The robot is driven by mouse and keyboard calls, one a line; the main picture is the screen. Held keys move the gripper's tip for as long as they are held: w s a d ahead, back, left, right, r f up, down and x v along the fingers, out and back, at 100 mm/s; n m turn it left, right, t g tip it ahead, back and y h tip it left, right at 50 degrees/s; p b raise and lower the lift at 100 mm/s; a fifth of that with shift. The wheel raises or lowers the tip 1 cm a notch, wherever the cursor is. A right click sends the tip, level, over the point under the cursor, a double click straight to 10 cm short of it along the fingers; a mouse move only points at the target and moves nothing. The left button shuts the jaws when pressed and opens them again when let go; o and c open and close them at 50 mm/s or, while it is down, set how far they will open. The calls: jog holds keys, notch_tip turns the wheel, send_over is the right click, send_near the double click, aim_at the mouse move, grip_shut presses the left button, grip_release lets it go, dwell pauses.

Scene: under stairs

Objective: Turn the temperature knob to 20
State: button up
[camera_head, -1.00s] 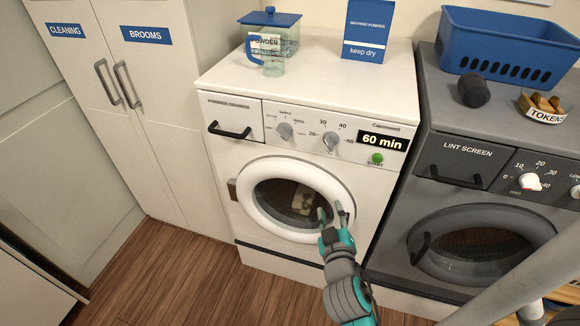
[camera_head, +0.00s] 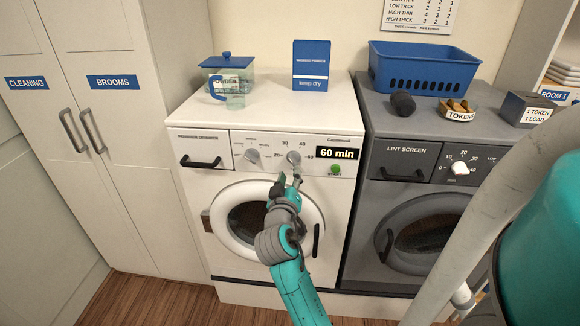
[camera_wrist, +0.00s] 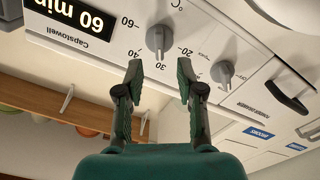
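The white washing machine (camera_head: 181,232) has a grey temperature knob (camera_head: 294,157) on its front panel, left of the "60 min" display. The wrist view shows this knob (camera_wrist: 158,40) upside down, ringed by 20, 30, 40 and 60. Its raised ridge lies roughly in line with 30; the exact pointer mark is too small to tell. My gripper (camera_head: 289,180) is just below the knob in the head view. In the wrist view my gripper (camera_wrist: 160,72) is open and empty, its fingertips short of the knob and apart on either side of its line.
A second grey knob (camera_head: 252,155) sits left of the temperature knob, and a green button (camera_head: 335,169) to the right. A dark grey dryer (camera_head: 358,235) stands close on the right. A jug and a blue box (camera_head: 311,66) stand on the washer.

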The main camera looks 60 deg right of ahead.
aim_at(292, 163)
jog(key=x, duration=0.5)
jog(key=shift+w+d, duration=0.15)
jog(key=shift+d, duration=0.25)
grip_shut()
